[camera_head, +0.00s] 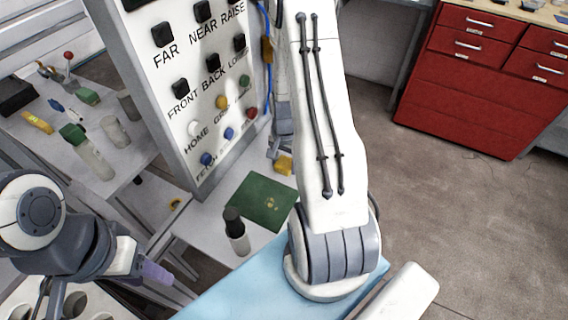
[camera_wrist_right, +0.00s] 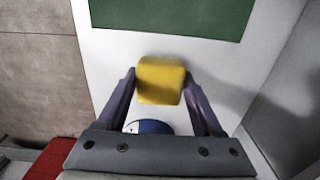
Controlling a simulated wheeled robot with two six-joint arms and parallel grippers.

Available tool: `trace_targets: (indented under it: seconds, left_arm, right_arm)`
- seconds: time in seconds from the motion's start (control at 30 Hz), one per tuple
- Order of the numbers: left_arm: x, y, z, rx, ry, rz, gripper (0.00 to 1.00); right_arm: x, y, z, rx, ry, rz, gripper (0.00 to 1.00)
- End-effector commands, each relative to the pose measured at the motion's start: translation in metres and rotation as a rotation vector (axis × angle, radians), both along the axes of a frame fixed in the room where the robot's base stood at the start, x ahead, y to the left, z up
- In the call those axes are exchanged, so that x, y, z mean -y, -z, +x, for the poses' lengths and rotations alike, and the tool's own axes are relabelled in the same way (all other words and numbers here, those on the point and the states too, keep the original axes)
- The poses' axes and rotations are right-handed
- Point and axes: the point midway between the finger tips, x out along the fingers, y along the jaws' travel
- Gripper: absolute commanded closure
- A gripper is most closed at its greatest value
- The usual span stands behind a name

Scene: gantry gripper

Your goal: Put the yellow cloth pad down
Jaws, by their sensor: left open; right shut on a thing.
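The yellow cloth pad (camera_wrist_right: 160,80) is a small block between the two purple fingers of my right gripper (camera_wrist_right: 160,90), which is shut on it. The pad also shows in the head view (camera_head: 284,165), just beyond the green mat (camera_head: 262,201), over the white table. I cannot tell whether the pad touches the surface. In the wrist view the green mat (camera_wrist_right: 180,14) is beyond the pad, apart from it. My left gripper (camera_head: 150,272) is at the lower left, open and empty, with its fingertips only partly visible. My right arm stands between the head camera and part of the table.
A button panel (camera_head: 200,90) stands behind the mat. A dark-capped bottle (camera_head: 237,232) stands at the mat's near left. A blue-and-white round thing (camera_wrist_right: 148,127) lies below the pad in the wrist view. A side table (camera_head: 70,165) holds bottles and tools. A red cabinet (camera_head: 470,95) is far right.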

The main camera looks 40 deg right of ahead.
Motion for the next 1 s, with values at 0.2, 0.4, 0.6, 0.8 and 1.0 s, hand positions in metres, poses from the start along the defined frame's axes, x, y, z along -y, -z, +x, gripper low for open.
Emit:
trace_targets:
  seconds: [0.2, 0.4, 0.6, 0.8, 1.0]
  left_arm:
    - [0.0, 0.004, 0.0, 0.0, 0.0, 0.0, 0.5]
    - [0.0, 0.005, 0.0, 0.0, 0.0, 0.0, 0.5]
    - [0.0, 0.006, 0.0, 0.0, 0.0, 0.0, 0.5]
    - [0.0, 0.006, 0.0, 0.0, 0.0, 0.0, 0.5]
    - [0.0, -0.002, 0.0, 0.0, 0.0, 0.0, 0.5]
  right_arm:
    - [-0.001, 0.009, -0.002, -0.003, 0.0, 0.002, 0.02]
    - [0.0, 0.01, -0.003, -0.004, 0.001, 0.003, 0.02]
    - [0.001, 0.011, -0.004, -0.005, 0.001, 0.002, 0.02]
    - [0.001, 0.011, -0.005, -0.007, 0.0, 0.003, 0.02]
    - [0.001, 0.001, -0.004, -0.005, 0.0, 0.002, 0.02]
